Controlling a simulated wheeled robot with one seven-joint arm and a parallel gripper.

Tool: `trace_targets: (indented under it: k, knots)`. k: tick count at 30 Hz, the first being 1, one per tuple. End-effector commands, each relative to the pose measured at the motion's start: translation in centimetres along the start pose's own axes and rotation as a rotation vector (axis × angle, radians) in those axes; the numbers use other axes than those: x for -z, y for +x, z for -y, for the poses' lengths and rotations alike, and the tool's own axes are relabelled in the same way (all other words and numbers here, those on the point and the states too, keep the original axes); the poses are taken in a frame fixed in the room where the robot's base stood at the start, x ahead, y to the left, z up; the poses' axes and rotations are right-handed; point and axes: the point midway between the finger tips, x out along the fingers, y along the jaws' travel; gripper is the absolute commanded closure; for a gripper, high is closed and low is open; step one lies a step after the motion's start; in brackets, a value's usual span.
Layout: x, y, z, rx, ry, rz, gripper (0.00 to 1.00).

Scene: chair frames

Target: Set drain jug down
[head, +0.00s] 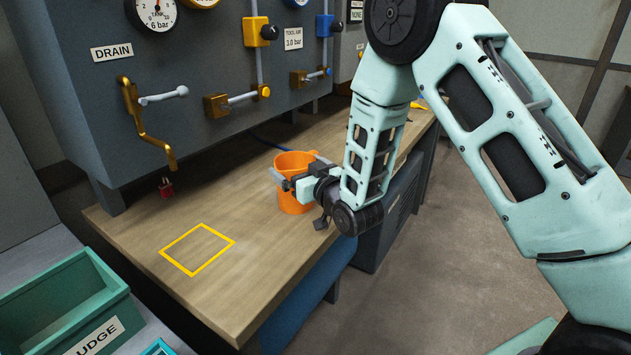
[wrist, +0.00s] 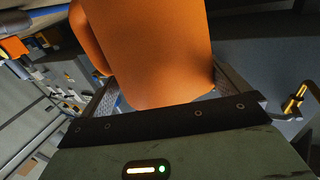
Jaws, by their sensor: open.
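My gripper (head: 299,169) is open, with one finger on each side of the jug. The wrist view shows the orange jug (wrist: 150,50) between the spread fingers, its handle at the left. I cannot tell whether either finger touches it. The yellow square is empty. The brass drain spout (head: 154,138) hangs below the DRAIN label.
The grey panel with gauges (head: 100,100) and valves stands along the back of the bench (head: 150,225). A small red item (head: 166,188) is below the spout. A green SLUDGE bin (head: 65,305) is at the lower left. The bench is clear around the square.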

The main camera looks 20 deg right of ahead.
Motion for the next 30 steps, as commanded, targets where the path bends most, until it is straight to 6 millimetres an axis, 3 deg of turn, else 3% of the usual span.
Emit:
trace_targets:
  k: [6,12,18,23,26,30]
  knots:
    - [-0.3,-4.9,0.0,0.0,0.0,0.002,0.0]
    - [-0.2,-8.2,0.0,0.0,0.001,0.001,0.0]
    - [0.0,-9.6,0.0,0.0,0.001,-0.001,0.0]
    - [0.0,-9.7,0.4,0.006,0.003,0.018,0.0]
    - [-0.3,-9.5,1.6,0.023,0.01,0.087,0.0]
    - [-1.1,-10.0,4.8,0.075,0.021,0.279,0.0]
